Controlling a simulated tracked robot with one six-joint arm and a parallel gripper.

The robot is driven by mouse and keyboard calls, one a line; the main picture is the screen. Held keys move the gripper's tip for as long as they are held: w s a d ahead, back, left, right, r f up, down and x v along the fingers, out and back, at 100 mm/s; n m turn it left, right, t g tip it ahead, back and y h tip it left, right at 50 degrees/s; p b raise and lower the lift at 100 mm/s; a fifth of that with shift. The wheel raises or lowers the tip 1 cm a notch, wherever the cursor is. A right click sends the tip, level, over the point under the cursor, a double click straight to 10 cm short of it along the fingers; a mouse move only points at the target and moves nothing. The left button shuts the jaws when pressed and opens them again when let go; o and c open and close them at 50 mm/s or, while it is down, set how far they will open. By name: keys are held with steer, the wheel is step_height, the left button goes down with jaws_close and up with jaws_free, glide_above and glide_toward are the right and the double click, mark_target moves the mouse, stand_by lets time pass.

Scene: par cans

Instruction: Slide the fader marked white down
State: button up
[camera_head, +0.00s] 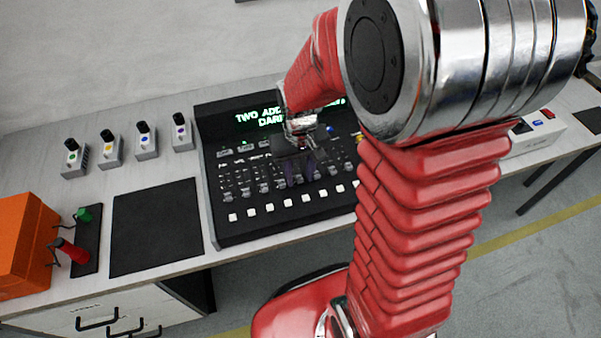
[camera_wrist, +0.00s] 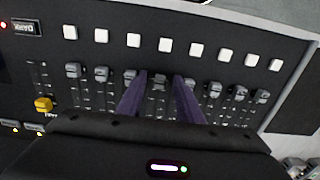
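The black lighting console (camera_head: 228,230) has a row of grey-capped faders above a row of white square buttons. In the wrist view, where the console (camera_wrist: 50,13) appears turned round, a grey fader cap (camera_wrist: 160,79) shows between my two purple fingers. My gripper (camera_wrist: 159,80) is open, with one finger on each side of that cap; contact cannot be told. In the head view my gripper (camera_head: 303,178) is low over the middle of the fader row. The fader labels are too small to read, so I cannot tell which is marked white.
Neighbouring grey faders (camera_wrist: 131,76) stand close beside the fingers. A yellow-capped fader (camera_wrist: 43,104) is at the row's end. The console screen (camera_head: 258,118) shows partly hidden green text. Several small switch boxes (camera_head: 147,140), a black mat (camera_head: 155,225) and an orange box (camera_head: 25,245) are left.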

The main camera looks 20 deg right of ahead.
mark_target(300, 178)
steer(key=shift+r, duration=0.1)
step_height(300, 178, up, 14)
steer(key=shift+f, duration=0.25)
stand_by(0.4)
stand_by(0.4)
steer(key=s+a+r+t, duration=0.1)
steer(key=s+r+t, duration=0.1)
steer(key=s, duration=0.4)
steer(key=s+a+r+n+t, duration=0.1)
steer(key=s+a+r+t, duration=0.1)
steer(key=s+r, duration=0.3)
steer(key=shift+s+t, duration=0.45)
steer(key=shift+t, duration=0.35)
steer(key=shift+a, duration=0.15)
stand_by(1.3)
